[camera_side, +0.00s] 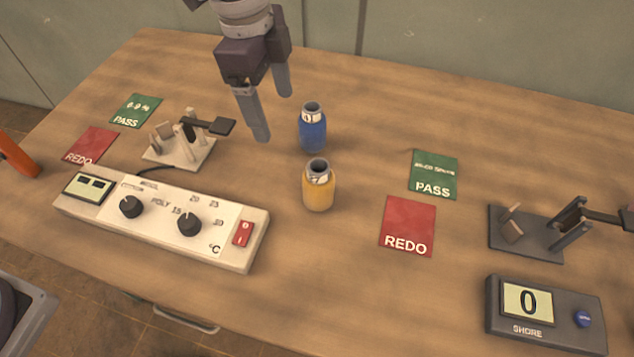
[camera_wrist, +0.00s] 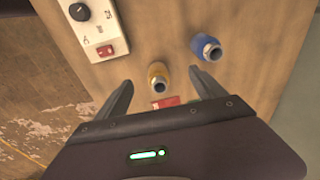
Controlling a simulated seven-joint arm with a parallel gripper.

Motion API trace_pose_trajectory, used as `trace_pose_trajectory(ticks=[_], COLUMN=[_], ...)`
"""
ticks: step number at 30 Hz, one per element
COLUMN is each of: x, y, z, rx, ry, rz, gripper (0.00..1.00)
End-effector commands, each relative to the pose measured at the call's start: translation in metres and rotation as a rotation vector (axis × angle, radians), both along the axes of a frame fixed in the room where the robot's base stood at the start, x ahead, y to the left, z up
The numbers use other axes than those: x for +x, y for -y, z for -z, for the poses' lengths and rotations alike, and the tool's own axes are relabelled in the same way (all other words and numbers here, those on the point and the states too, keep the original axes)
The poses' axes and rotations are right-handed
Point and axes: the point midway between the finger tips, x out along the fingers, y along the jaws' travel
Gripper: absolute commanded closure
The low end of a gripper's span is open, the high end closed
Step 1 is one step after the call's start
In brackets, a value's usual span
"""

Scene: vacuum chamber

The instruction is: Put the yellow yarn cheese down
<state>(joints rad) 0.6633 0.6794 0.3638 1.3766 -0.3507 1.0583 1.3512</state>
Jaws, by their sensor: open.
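The yellow yarn cheese (camera_side: 318,190) stands upright on the wooden table, near the middle, with a hollow top and a pale label. It also shows in the wrist view (camera_wrist: 158,76), between and beyond my fingers. My gripper (camera_side: 272,110) is open and empty, raised above the table behind and left of the yellow cheese, and apart from it. A blue yarn cheese (camera_side: 313,132) stands upright just behind the yellow one. It shows at the upper right in the wrist view (camera_wrist: 207,46).
A white control box (camera_side: 165,222) and a small lever fixture (camera_side: 180,150) stand at left, beside green PASS (camera_side: 136,110) and red REDO (camera_side: 90,145) cards. At right are another PASS card (camera_side: 433,174), a REDO card (camera_side: 407,225), a dark lever fixture (camera_side: 525,250) and a Shore meter (camera_side: 545,316).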

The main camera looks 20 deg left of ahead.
Motion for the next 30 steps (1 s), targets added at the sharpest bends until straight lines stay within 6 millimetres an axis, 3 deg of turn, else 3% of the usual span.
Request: trace_pose_trajectory(ticks=[1, 3, 6, 21, 29, 30], x=[0.002, 0.000, -0.004, -0.010, -0.009, -0.009], y=[0.026, 0.053, 0.073, 0.076, 0.076, 0.076], z=[0.035, 0.071, 0.100, 0.177, 0.181, 0.181], rx=[0.041, 0.078, 0.106, 0.116, 0.114, 0.114], ry=[-0.010, -0.016, -0.018, -0.023, -0.021, -0.021], rz=[0.138, 0.305, 0.444, 0.493, 0.492, 0.492], gripper=[0.21, 0.21, 0.21, 0.21, 0.21, 0.28])
